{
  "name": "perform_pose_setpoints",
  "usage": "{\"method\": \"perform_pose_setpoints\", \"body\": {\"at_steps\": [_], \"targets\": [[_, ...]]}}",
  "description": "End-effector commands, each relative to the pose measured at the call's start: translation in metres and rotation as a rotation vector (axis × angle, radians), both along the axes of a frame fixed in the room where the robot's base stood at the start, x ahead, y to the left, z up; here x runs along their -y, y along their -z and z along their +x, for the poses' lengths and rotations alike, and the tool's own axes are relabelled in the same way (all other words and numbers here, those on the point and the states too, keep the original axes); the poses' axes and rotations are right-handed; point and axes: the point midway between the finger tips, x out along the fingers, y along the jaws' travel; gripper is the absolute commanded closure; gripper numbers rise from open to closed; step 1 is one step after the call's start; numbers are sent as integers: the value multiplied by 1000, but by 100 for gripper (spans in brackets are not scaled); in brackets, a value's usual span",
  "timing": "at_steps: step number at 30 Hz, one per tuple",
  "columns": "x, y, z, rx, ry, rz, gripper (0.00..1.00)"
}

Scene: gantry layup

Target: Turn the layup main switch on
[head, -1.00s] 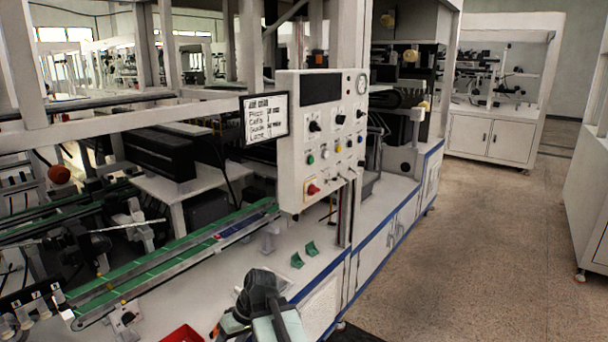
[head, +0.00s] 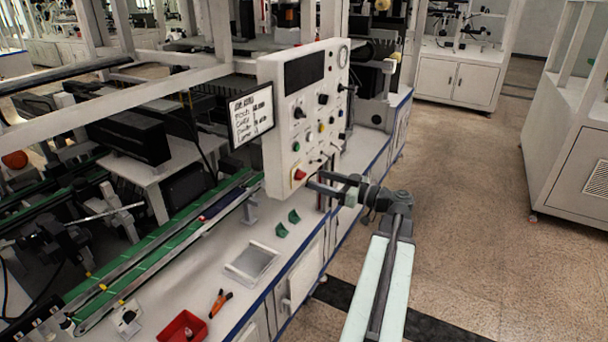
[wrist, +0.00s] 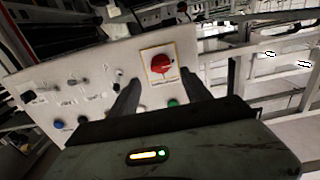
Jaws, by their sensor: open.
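The main switch, a red rotary knob on a yellow-edged plate (head: 299,175), sits at the lower left corner of the white control panel (head: 272,130). In the wrist view the red knob (wrist: 161,64) shows in full, just beyond the fingertips. My gripper (head: 314,181) is beside the lower part of the panel, reaching in from the right. In the wrist view its two dark fingers (wrist: 158,84) are apart with nothing between them, pointing toward the knob. I cannot tell whether a fingertip touches the panel.
Other knobs and buttons, including a green button (head: 296,147), are close to the switch on the panel. A sign (head: 251,115) hangs at the panel's left. A red bin (head: 182,328) and pliers (head: 221,302) lie on the bench below. The floor at the right is clear.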

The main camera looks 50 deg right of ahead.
Motion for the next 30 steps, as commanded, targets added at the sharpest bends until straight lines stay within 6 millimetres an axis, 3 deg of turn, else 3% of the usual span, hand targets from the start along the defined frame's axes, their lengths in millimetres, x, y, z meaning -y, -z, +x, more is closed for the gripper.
{"method": "perform_pose_setpoints", "body": {"at_steps": [3, 7, 17, 18, 24, 30], "targets": [[-8, 0, 26, -1, -8, 1, 44], [-14, 0, 45, -1, -10, 1, 44], [-17, 0, 54, -1, -9, 2, 44], [-17, 0, 54, -1, -10, 1, 46], [-17, 0, 54, -1, -10, 2, 100], [-17, 0, 55, -3, -10, 10, 100]]}}
